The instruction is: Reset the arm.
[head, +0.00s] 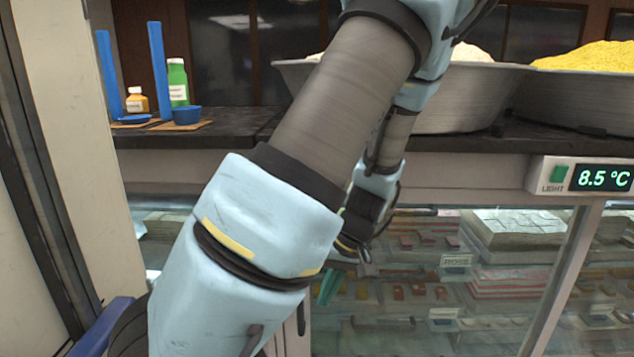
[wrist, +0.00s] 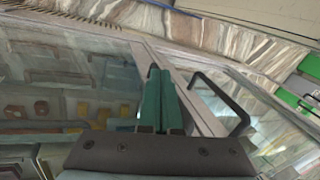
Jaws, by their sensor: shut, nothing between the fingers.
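My arm crosses the middle of the head view, light blue with grey sleeves. My gripper shows in the head view (head: 330,287) as green fingertips low in front of the glass of the sweets case (head: 400,290), partly hidden by my arm. In the wrist view my gripper (wrist: 158,85) has its two green fingers side by side, closed together. Nothing is held between them. The glass case front and its metal frame (wrist: 185,75) lie beyond the fingers in the wrist view. I cannot tell whether the fingers touch the glass.
On the dark counter (head: 235,130) stand a green bottle (head: 178,82), an orange bottle (head: 137,101), a blue cup (head: 187,114) and two blue upright bars. Large metal bowls (head: 470,110) stand right. A temperature display (head: 601,178) reads 8.5 °C. A black handle (wrist: 240,115) shows in the wrist view.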

